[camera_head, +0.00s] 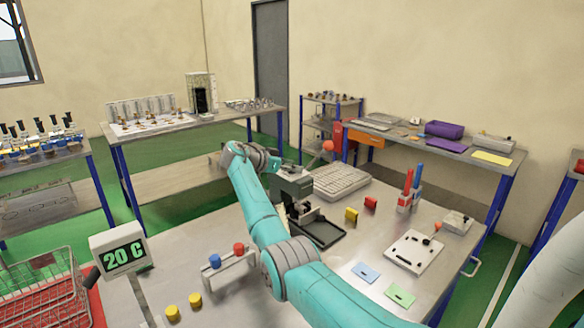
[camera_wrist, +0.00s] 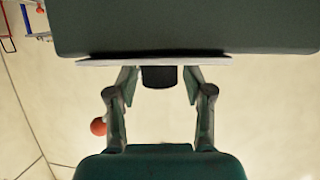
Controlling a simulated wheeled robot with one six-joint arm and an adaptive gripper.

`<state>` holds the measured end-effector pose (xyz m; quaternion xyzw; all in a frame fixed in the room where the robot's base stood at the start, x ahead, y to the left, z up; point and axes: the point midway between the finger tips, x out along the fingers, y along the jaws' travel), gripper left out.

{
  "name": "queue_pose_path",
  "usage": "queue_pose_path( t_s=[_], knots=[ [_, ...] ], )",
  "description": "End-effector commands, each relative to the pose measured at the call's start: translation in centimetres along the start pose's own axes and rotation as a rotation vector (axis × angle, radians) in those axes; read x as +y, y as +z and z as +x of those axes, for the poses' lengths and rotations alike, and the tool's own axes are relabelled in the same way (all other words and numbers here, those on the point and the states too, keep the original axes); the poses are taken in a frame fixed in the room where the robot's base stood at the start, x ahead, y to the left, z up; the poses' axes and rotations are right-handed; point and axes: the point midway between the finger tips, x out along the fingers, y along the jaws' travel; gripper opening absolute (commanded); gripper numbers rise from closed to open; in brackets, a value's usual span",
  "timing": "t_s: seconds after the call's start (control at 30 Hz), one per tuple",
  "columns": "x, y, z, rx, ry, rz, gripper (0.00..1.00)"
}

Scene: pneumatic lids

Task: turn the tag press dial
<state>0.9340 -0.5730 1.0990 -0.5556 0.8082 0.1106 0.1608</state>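The tag press (camera_head: 293,188) is a dark green machine on the steel table, partly behind my arm in the head view. Its green body (camera_wrist: 190,28) fills the top of the wrist view, with a pale plate along its edge. A short black cylinder, seemingly the dial (camera_wrist: 159,78), sticks out below that edge. My gripper (camera_wrist: 159,88) is open, with one fingertip on each side of the dial. Visible gaps separate the fingers from it. In the head view my gripper is at the press's upper left, its fingers too small to make out.
The table also holds red and yellow blocks, a white board (camera_head: 414,251) and a 20 C display (camera_head: 118,251).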

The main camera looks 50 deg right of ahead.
Motion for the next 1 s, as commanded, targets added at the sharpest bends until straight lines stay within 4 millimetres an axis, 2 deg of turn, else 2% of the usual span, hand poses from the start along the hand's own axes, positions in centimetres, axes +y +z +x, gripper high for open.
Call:
queue_pose_path(
  t_s=[0.03, 0.17, 0.63, 1.0],
  knots=[
    [0.00, -0.01, -0.01, 0.000, 0.000, 0.000, 0.32],
    [0.00, -0.01, -0.02, 0.000, 0.000, 0.000, 0.00],
    [0.09, 0.07, 0.03, 0.000, -0.065, -0.026, 0.00],
    [0.20, 0.04, 0.07, 0.001, -0.276, -0.112, 0.00]
  ],
)
